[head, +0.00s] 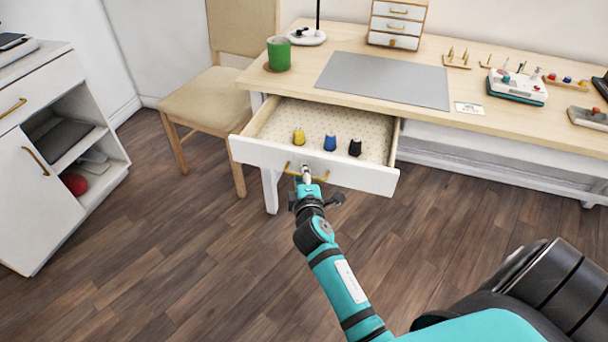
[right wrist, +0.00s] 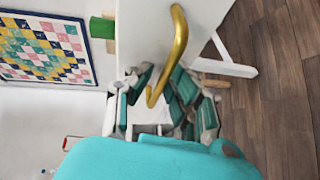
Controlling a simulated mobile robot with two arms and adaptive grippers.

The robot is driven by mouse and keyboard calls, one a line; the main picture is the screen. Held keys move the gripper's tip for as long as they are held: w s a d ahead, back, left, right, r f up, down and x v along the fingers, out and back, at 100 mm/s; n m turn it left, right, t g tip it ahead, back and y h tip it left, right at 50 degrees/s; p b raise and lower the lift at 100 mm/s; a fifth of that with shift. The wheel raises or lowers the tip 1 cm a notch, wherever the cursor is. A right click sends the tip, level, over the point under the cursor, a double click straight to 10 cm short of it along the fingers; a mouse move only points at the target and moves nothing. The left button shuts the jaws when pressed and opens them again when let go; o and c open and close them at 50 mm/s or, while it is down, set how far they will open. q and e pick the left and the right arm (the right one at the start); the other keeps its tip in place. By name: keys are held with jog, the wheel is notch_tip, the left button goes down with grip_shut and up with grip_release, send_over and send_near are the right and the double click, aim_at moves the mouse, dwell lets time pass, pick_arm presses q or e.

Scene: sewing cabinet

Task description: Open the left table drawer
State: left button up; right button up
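The table drawer (head: 270,152) has a white front and a patterned lining. It is pulled well out from the left part of the wooden table (head: 330,50). My right gripper (head: 305,172) is at the middle of the drawer front, its narrow fingertips together at the brass handle (head: 321,178). In the right wrist view the curved brass handle (right wrist: 180,45) runs down between the fingers of my right gripper (right wrist: 156,100), which look shut on it; the exact contact is partly hidden. My left gripper is not in view.
Yellow, blue and black spools (head: 330,143) stand in the drawer. A wooden chair (head: 213,100) stands close to the drawer's left side. A white cabinet (head: 50,200) is at the far left. The wood floor (head: 180,260) before the drawer is clear except for my arm.

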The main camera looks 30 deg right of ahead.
jog(key=v, duration=0.7)
jog(key=shift+s, duration=0.2)
jog(key=shift+a, duration=0.2)
